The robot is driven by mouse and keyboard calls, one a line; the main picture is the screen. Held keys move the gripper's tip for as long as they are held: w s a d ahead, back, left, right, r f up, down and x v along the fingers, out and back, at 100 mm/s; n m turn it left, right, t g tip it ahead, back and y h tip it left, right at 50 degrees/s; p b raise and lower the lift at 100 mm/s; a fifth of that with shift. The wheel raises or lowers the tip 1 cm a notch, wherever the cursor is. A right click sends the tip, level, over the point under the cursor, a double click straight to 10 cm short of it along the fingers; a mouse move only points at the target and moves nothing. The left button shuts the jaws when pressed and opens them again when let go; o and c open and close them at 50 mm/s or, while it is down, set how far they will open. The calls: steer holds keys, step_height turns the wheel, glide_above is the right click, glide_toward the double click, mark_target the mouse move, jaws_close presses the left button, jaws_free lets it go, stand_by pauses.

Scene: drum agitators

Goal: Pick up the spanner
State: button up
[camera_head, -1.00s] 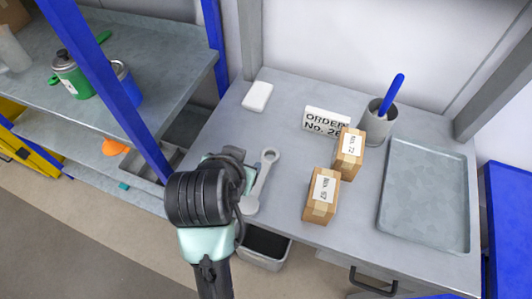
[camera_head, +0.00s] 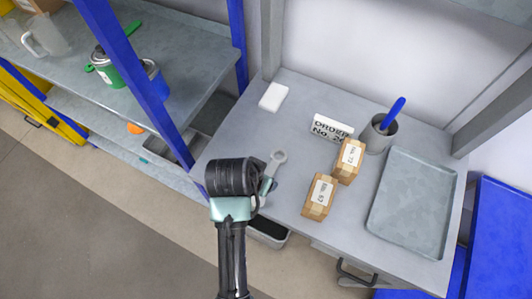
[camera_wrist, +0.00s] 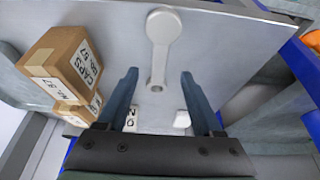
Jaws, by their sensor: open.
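The spanner (camera_head: 275,165) is light grey and lies flat on the grey table, left of the cardboard boxes. Its ring end shows at the far side, and its near part is partly hidden by my arm in the head view. In the wrist view the spanner (camera_wrist: 162,50) is upright in the picture, its smaller end between the fingertips. My gripper (camera_wrist: 158,78) is open, with one finger on each side of the spanner and nothing held. In the head view its fingers are mostly hidden behind my wrist.
Two labelled cardboard boxes (camera_head: 319,197) (camera_head: 349,160) stand right of the spanner. Behind are an order sign (camera_head: 331,129) and a grey cup (camera_head: 377,135) with a blue-handled tool. A grey tray (camera_head: 412,205) lies at right, a white block (camera_head: 273,97) at back left. A blue shelf post (camera_head: 150,95) rises left.

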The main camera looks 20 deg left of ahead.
steer(key=shift+p+x, duration=0.5)
steer(key=shift+x, duration=2.45)
steer(key=shift+s, duration=0.15)
steer(key=shift+c, duration=0.3)
jaws_close()
